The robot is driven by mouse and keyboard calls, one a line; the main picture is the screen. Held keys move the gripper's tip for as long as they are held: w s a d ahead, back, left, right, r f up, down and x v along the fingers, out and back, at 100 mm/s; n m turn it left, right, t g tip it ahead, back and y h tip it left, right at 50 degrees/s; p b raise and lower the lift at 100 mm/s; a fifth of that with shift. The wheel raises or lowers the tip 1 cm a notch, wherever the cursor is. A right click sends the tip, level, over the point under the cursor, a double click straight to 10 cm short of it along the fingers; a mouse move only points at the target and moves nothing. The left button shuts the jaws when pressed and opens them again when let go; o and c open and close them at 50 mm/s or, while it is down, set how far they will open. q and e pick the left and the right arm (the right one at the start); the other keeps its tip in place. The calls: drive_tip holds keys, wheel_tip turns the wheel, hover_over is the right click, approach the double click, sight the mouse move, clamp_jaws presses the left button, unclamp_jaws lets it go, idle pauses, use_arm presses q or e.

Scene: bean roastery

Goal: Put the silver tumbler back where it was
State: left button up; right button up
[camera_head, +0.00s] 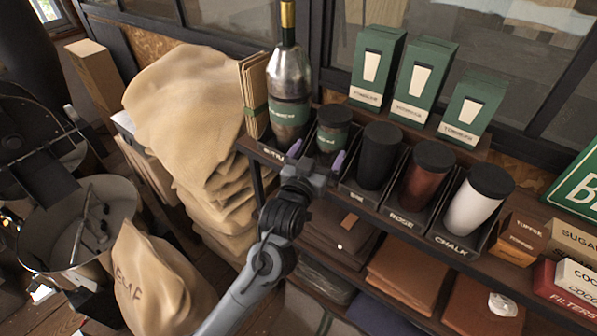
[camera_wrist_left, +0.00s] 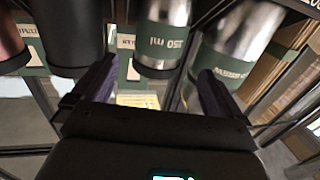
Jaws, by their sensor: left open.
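The silver tumbler (camera_head: 333,130), with a black lid and a green band, stands upright on the top shelf, between the tall silver bottle and the black tumbler. My left gripper (camera_head: 316,156) is open at the shelf's front edge, its two purple fingers pointing toward the tumbler. In the left wrist view the silver tumbler (camera_wrist_left: 164,35) shows upside down, ahead of and between the spread fingers of my left gripper (camera_wrist_left: 155,88). The fingers do not grip it. Its lower part is partly hidden by the gripper in the head view. My right gripper is not in view.
A tall silver bottle (camera_head: 289,85) stands close at the left. Black (camera_head: 378,157), red-brown (camera_head: 424,178) and white (camera_head: 473,205) tumblers stand in labelled slots to the right. Green boxes (camera_head: 424,80) stand behind. Burlap sacks (camera_head: 195,110) are piled left of the shelf.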

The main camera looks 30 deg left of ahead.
use_arm(q)
drive_tip(key=s+f+m+g+h, duration=0.2)
drive_tip(key=s+f+g, duration=0.4)
drive_tip(key=s+f, duration=0.9)
drive_tip(key=s+f+g, duration=0.4)
drive_tip(key=s+f, duration=0.2)
drive_tip(key=s, duration=0.4)
drive_tip(key=s+f+m+g, duration=0.1)
drive_tip(key=s+f+g, duration=0.3)
drive_tip(key=s, duration=0.7)
wheel_tip(320, 180, down, 2)
drive_tip(key=shift+s+a+f, duration=0.15)
drive_tip(key=shift+a, duration=0.3)
wheel_tip(320, 180, up, 9)
drive_tip(key=p, duration=0.9)
